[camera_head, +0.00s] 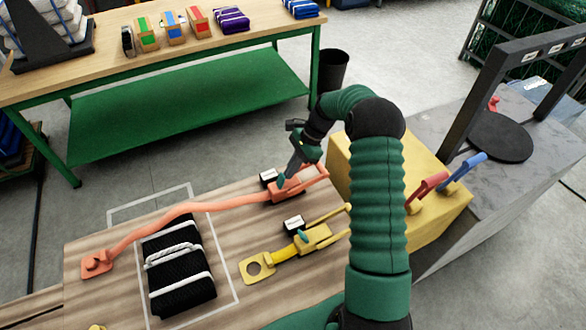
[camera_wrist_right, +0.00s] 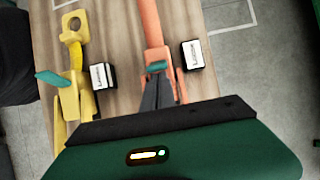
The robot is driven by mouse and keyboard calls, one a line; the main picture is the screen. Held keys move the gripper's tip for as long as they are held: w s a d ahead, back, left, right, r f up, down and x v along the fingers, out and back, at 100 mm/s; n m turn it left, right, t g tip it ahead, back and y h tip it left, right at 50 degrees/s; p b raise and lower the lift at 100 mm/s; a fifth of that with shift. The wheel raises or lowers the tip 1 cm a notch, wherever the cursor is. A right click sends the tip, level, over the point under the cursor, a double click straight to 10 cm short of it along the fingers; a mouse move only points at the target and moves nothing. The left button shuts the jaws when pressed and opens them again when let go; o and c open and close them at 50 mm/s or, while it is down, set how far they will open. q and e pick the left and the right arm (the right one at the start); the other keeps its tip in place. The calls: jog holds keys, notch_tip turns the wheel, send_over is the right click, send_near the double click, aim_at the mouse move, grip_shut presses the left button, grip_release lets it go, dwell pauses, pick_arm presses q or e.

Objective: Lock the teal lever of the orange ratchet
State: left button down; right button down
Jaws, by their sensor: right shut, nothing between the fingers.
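The orange ratchet (camera_head: 287,188) lies on the wooden deck board, with its orange strap (camera_head: 190,207) running left to a hooked end plate (camera_head: 97,263). Its small teal lever (camera_wrist_right: 157,67) shows just beyond my fingertips in the wrist view, and beside the gripper in the head view (camera_head: 281,182). My right gripper (camera_head: 287,176) is shut and empty, pointing down over the ratchet body; its fingers also show in the wrist view (camera_wrist_right: 158,82). The tips are at the lever; I cannot tell whether they touch. My left gripper is not in view.
A yellow ratchet (camera_head: 314,236) with its own teal lever (camera_head: 301,235) lies nearby. Small labelled black boxes (camera_head: 293,224) (camera_wrist_right: 193,55) stand beside the ratchets. A black net bundle (camera_head: 180,280) lies left. A yellow box (camera_head: 440,205) with red and blue levers stands right.

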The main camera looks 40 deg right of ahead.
aim_at(281, 177)
jog(key=a+h+p, duration=0.1)
jog(key=p, duration=0.1)
jog(key=a+r+h+p, duration=0.1)
jog(key=shift+w+r+g+h+p, duration=0.3)
jog(key=shift+g+h+p, duration=0.1)
jog(key=shift+w+a+r+g+h+p, duration=0.15)
jog(key=shift+a+g+h+p, duration=0.15)
jog(key=shift+a+h+p, duration=0.4)
jog(key=shift+d, duration=0.1)
jog(key=shift+f, duration=0.25)
jog(key=shift+d+r+p, duration=0.15)
jog(key=shift+r+p, duration=0.4)
jog(key=shift+r, duration=0.25)
